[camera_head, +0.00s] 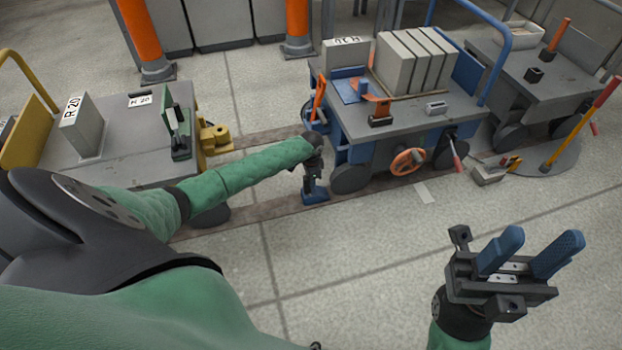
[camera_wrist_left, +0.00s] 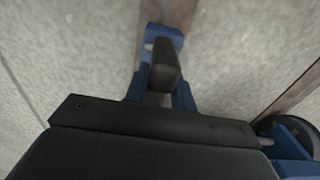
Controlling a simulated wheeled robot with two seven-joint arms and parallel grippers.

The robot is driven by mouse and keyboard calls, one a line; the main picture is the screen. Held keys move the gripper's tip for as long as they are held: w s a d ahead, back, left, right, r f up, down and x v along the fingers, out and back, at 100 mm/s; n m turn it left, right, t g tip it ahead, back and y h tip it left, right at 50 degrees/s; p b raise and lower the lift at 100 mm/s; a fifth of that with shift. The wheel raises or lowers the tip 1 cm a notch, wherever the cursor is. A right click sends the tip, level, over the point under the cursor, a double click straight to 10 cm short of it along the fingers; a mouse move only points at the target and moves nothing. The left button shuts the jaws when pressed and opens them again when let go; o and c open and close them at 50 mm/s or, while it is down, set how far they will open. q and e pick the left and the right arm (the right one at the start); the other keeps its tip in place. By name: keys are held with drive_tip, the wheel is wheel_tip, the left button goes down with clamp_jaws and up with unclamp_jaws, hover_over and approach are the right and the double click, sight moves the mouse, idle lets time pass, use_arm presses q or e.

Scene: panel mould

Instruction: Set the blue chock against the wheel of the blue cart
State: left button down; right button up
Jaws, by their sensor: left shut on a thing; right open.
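The blue chock (camera_head: 315,194) is low at the dark floor strip, just left of the near left wheel (camera_head: 350,179) of the blue cart (camera_head: 400,118). I cannot tell whether chock and wheel touch. My left gripper (camera_head: 314,180) points down and is shut on the chock's dark upright grip (camera_wrist_left: 166,68). In the left wrist view the chock's blue body (camera_wrist_left: 166,34) shows beyond the blue fingers, and a dark cart wheel (camera_wrist_left: 268,126) shows at lower right. My right gripper (camera_head: 522,258) is open and empty above the floor at lower right.
A grey cart with a yellow handle (camera_head: 30,78) stands left, with a yellow coupling (camera_head: 214,138). The blue cart carries pale blocks (camera_head: 410,62). An orange handwheel (camera_head: 407,161) is on its near side. Another grey cart (camera_head: 545,80) stands right. The front floor is mostly clear.

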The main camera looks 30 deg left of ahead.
use_arm(q)
drive_tip(key=c, duration=1.1)
unclamp_jaws()
drive_tip(key=shift+f, duration=0.1)
